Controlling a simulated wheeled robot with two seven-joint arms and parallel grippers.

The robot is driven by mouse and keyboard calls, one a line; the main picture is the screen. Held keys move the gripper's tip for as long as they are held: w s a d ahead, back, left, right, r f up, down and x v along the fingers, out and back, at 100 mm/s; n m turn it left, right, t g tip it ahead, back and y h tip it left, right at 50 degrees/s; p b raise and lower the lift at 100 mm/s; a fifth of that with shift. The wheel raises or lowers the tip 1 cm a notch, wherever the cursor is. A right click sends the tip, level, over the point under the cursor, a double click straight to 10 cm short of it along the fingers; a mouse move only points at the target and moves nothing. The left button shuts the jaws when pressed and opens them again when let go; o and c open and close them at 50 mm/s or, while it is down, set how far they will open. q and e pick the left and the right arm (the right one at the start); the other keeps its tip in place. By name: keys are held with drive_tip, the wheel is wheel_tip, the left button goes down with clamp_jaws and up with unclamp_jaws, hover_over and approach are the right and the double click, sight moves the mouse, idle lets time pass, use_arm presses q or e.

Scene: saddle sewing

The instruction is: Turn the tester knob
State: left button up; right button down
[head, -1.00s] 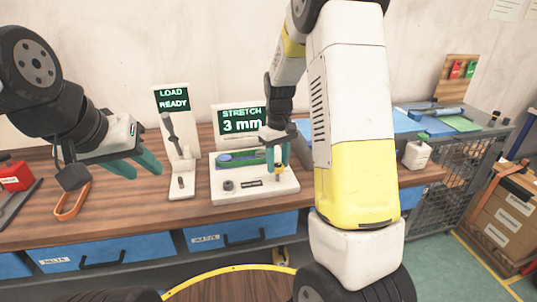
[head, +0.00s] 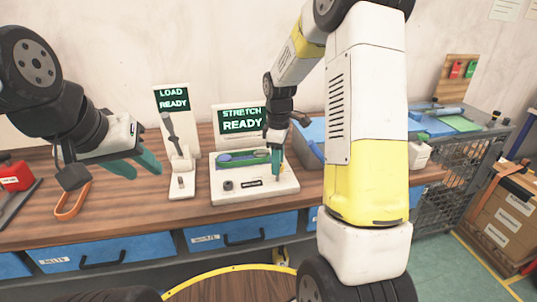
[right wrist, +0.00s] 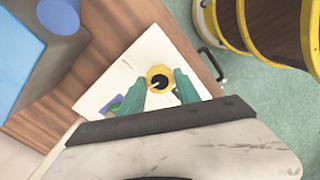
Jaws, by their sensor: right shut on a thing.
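The stretch tester is a white unit (head: 225,198) on the bench, with a screen (head: 240,119) reading "STRETCH READY". Its knob shows in the right wrist view as a yellow ring with a dark centre and a pale mark (right wrist: 159,78). My right gripper (head: 277,171) points down at the right part of the tester. In the right wrist view its green fingers stand on either side of the knob, shut on it. In the head view the fingers hide the knob. My left gripper (head: 141,166) is open and empty above the bench, left of the tester.
A load tester (head: 174,140) with a lever and a "LOAD READY" screen stands just left of the stretch tester. An orange loop (head: 72,203) lies at the left. A blue-grey bin (head: 310,150) stands close to the right. A white block (head: 419,155) is farther right.

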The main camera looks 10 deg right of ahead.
drive_tip(key=n, duration=1.3)
drive_tip(key=shift+n, duration=0.3)
idle(0.4)
drive_tip(key=c, duration=0.9)
unclamp_jaws()
drive_tip(key=shift+o, duration=0.2)
wheel_tip(320, 180, up, 8)
drive_tip(key=shift+f, duration=0.1)
